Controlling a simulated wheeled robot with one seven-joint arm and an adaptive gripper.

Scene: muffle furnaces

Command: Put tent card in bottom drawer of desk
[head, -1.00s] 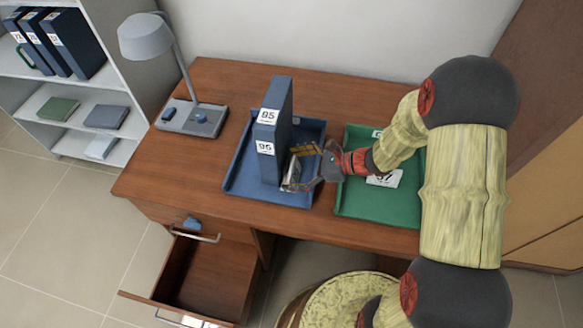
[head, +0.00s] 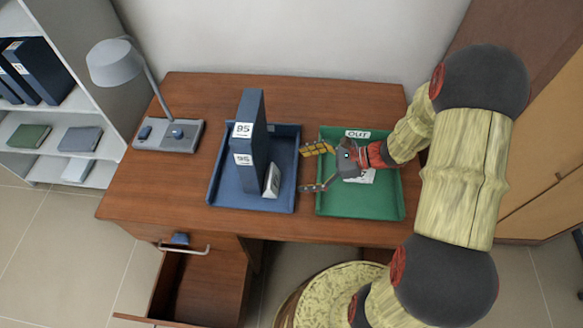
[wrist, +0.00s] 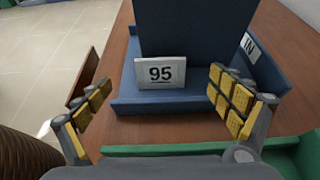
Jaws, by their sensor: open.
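The tent card (head: 272,180) is small and white and stands in the blue tray (head: 226,199), close beside a tall blue binder (head: 253,125). In the wrist view the tent card (wrist: 160,72) faces me and reads 95. My gripper (head: 306,169) is open and empty over the left part of the green tray, apart from the card and to its right. In the wrist view its fingers (wrist: 161,85) are spread, with the card beyond the gap. The desk's bottom drawer (head: 205,285) is pulled open at lower left; its front is mostly cut off.
The green tray (head: 393,203) labelled OUT lies right of the blue one. A grey lamp (head: 168,135) stands at the desk's left. The upper drawer above the open one looks shut, with a bar handle (head: 185,250). A shelf (head: 60,130) stands far left. A round stool (head: 330,290) is in front.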

